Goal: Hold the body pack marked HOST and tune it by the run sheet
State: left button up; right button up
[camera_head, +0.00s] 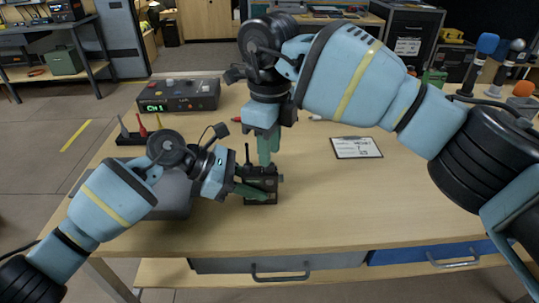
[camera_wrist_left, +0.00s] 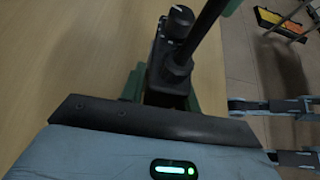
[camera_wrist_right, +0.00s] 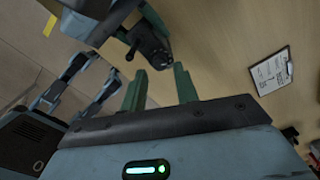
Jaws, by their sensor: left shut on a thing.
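A black body pack (camera_head: 262,184) with an upright antenna is held just above or on the table, near its front edge. My left gripper (camera_head: 255,190) is shut on it from the left. The left wrist view shows the pack (camera_wrist_left: 168,72) between the green fingers, its knob and antenna on top. No HOST mark is readable. My right gripper (camera_head: 267,155) points down above the pack; its fingers (camera_wrist_right: 160,88) are apart and empty in the right wrist view, with the pack's knob end (camera_wrist_right: 150,45) beyond them. The run sheet (camera_head: 357,147) is a clipboard on the table; its writing is too small to read.
A dark receiver (camera_head: 178,95) with a green "CH 1" display stands at the back left. A rack of coloured-handled tools (camera_head: 140,135) and a grey case (camera_head: 172,198) are left of the pack. Microphones (camera_head: 487,45) stand at the right. The table's front right is clear.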

jog(key=shift+f, duration=1.45)
jog(key=n, duration=1)
jog(key=shift+n, duration=0.4)
jog(key=c, duration=0.6)
jog(key=shift+m, duration=1.4)
